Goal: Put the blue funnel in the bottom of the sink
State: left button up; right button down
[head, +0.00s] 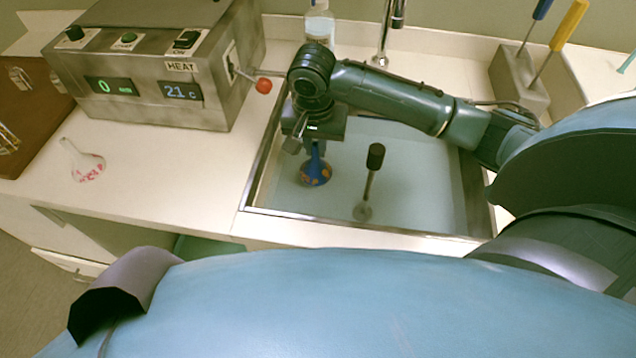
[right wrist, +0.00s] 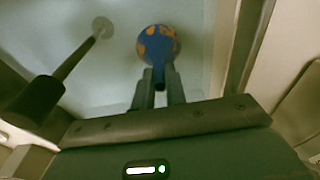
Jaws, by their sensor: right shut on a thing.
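The blue funnel (head: 315,173), with orange patches, is in my right gripper (head: 313,147) over the left part of the sink (head: 420,180). The gripper points down and is shut on the funnel's narrow stem, with the wide end below. In the right wrist view the funnel (right wrist: 158,45) shows beyond the two fingers of the gripper (right wrist: 158,88), against the pale sink bottom (right wrist: 195,70). I cannot tell whether the funnel touches the sink bottom. My left gripper is not in view.
A dark-handled plunger-like tool (head: 370,180) stands in the sink, right of the funnel. A heater box (head: 160,65) with a red-knobbed lever (head: 263,85) is at the left. A white-and-red funnel (head: 82,162) lies on the counter. A bottle (head: 320,24) and a faucet (head: 385,35) stand behind the sink.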

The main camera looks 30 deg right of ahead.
notch_tip(320, 180, down, 9)
jog(key=shift+f, duration=0.15)
jog(key=shift+f, duration=0.1)
dwell(0.3)
jog(key=c, duration=1.4)
grip_release()
jog(key=shift+c, duration=0.2)
jog(key=r, duration=0.8)
jog(key=s+a+r, duration=0.1)
jog(key=r, duration=0.3)
jog(key=shift+s+r+p, duration=0.1)
jog(key=shift+p, duration=0.2)
